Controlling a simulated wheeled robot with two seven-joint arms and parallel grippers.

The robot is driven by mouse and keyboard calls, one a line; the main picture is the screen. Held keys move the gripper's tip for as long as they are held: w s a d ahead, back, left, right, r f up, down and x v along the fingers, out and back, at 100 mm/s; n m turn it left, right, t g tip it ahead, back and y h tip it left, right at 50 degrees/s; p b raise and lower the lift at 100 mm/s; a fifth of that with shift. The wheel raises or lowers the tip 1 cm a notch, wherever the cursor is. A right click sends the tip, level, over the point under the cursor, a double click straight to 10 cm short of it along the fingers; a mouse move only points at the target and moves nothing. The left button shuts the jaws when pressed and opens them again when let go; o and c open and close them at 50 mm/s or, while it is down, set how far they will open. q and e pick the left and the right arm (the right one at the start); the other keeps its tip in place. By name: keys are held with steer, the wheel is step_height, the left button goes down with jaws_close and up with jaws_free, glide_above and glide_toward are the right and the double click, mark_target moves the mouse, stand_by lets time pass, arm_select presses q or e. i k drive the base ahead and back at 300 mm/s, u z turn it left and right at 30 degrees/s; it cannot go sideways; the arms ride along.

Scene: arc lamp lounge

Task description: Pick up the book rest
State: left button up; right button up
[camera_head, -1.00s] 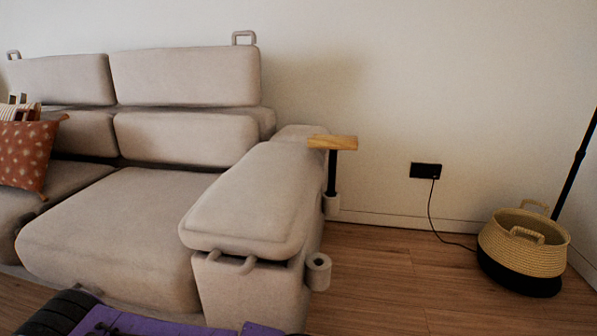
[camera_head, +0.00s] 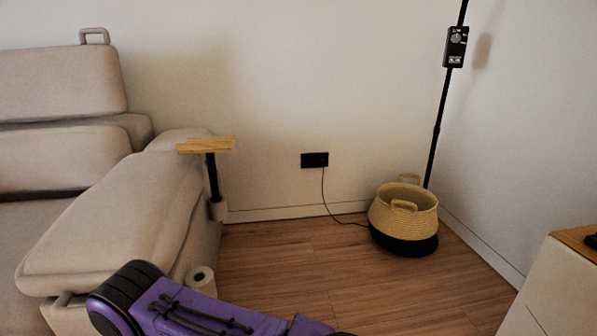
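Nothing in view is clearly the book rest. A small flat wooden board (camera_head: 206,145) on a black post stands at the outer side of the sofa arm, near the wall; I cannot tell whether it is the book rest. A purple and black part of my own arm shows at the bottom edge, in front of the sofa arm. Neither of my grippers is in view.
The beige sofa (camera_head: 105,225) fills the left side. A woven basket with a black base (camera_head: 403,222) stands by the black lamp pole (camera_head: 440,125). A white cabinet (camera_head: 555,295) is at the lower right. The wooden floor (camera_head: 300,270) between is clear.

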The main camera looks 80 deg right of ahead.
mark_target(215, 197)
steer(key=z, duration=0.85)
steer(key=i, duration=0.45)
